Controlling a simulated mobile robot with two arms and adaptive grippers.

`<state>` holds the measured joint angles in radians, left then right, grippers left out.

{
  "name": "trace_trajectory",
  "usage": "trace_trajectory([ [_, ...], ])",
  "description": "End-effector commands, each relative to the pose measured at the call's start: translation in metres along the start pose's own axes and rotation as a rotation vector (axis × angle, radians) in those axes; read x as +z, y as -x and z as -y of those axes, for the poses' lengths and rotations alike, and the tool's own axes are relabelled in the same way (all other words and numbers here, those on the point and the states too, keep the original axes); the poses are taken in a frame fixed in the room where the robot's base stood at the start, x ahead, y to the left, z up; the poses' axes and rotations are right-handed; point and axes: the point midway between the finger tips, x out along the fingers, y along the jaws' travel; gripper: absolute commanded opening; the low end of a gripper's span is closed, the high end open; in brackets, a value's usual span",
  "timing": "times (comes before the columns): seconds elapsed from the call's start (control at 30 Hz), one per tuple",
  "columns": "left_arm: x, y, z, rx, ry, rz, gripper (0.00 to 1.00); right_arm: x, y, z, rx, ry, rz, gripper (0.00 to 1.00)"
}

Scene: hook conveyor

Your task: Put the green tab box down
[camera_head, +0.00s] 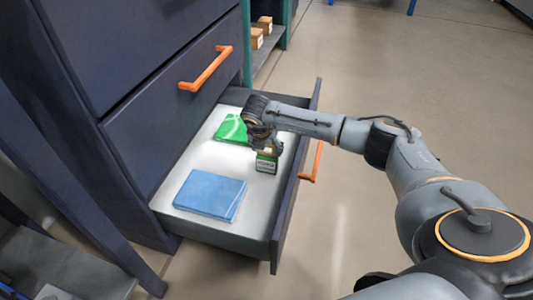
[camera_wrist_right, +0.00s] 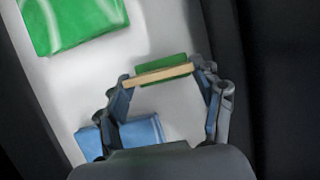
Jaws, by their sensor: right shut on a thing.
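The green tab box (camera_head: 267,164) is a small box with a dark green and pale label face. It is in the open drawer's space in the head view. My right gripper (camera_head: 264,146) is above it and shut on it. In the right wrist view the box shows as a tan strip with a green part (camera_wrist_right: 165,73) between the two fingers of my right gripper (camera_wrist_right: 168,76). I cannot tell whether its underside touches the drawer floor. My left gripper is in neither view.
The open drawer (camera_head: 160,206) has a pale floor and dark walls. A green packet (camera_head: 231,129) lies at its far end, a blue packet (camera_head: 210,194) at its near end. Orange handles (camera_head: 205,69) are on the cabinet and drawer front. Shelves with boxes stand behind.

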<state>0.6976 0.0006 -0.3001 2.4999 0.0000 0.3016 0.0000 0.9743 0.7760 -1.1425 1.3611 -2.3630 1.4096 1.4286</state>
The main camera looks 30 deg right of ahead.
Motion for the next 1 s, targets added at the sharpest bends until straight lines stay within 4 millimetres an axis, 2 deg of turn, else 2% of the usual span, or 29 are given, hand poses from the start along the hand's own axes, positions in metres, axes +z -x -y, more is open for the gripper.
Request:
trace_trajectory([
  [0.33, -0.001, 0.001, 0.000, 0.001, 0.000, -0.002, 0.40, -0.001, -0.002, 0.000, 0.000, -0.001, 0.000, 0.25],
  [0.37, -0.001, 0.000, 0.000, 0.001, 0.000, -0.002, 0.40, -0.001, -0.002, 0.000, 0.000, -0.001, 0.000, 0.71],
  [0.47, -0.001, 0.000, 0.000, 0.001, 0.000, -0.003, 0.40, -0.001, -0.002, 0.000, 0.000, -0.001, 0.000, 0.90],
  [0.83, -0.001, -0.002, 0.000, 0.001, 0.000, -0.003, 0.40, 0.000, 0.001, 0.000, 0.001, -0.001, 0.000, 0.90],
  [0.97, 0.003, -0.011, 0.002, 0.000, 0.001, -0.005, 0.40, 0.002, 0.017, 0.000, 0.001, 0.000, 0.000, 0.90],
  [1.0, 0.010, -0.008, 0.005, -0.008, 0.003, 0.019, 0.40, 0.002, 0.024, 0.000, 0.001, 0.000, 0.000, 0.90],
])
